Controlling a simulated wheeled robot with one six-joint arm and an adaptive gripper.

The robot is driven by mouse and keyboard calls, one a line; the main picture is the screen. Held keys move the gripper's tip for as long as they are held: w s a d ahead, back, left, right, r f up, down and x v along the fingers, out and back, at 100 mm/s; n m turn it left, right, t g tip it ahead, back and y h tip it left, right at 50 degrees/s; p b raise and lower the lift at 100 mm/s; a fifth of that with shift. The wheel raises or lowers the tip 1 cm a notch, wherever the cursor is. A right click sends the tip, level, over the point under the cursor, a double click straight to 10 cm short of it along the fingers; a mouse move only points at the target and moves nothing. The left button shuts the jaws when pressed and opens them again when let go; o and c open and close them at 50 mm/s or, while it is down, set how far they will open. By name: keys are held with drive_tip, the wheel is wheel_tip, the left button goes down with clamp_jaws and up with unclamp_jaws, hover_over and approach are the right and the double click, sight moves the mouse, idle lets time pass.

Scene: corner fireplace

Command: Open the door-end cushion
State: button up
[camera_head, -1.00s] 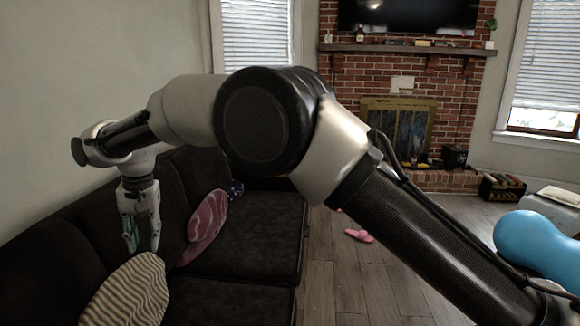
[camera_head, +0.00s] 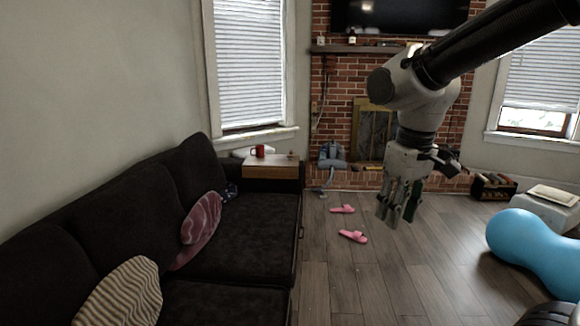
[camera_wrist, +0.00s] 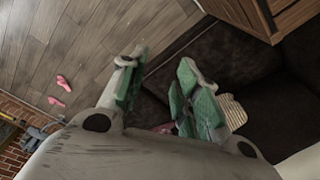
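The dark sofa (camera_head: 235,235) stands along the left wall, with dark seat and back cushions. The frames do not show which cushion is the door-end one. A striped pillow (camera_head: 125,295) leans at its near end, and a pink patterned pillow (camera_head: 200,225) leans farther along. My gripper (camera_head: 399,208) hangs in the air right of the sofa, fingers pointing down, apart from any cushion. In the wrist view its green-padded fingers (camera_wrist: 158,78) stand apart with nothing held between them. The striped pillow (camera_wrist: 232,111) and dark sofa (camera_wrist: 245,65) show beyond the fingers.
A wooden side table (camera_head: 270,168) with a red mug (camera_head: 259,151) stands at the sofa's far end. Pink slippers (camera_head: 353,236) lie on the wood floor. A blue peanut-shaped ball (camera_head: 535,252) is at right. Floor between sofa and ball is mostly clear.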

drive_tip(key=s+d+r+m+t, duration=0.1)
drive_tip(key=s+d+m, duration=0.1)
drive_tip(key=s+d, duration=0.3)
drive_tip(key=s+d+r+m+t, duration=0.2)
drive_tip(key=s+d, duration=0.3)
drive_tip(key=d, duration=0.5)
drive_tip(key=shift+s+d+m+t+h, duration=0.15)
drive_tip(key=shift+s+m+t+h, duration=0.2)
drive_tip(key=shift+m, duration=0.35)
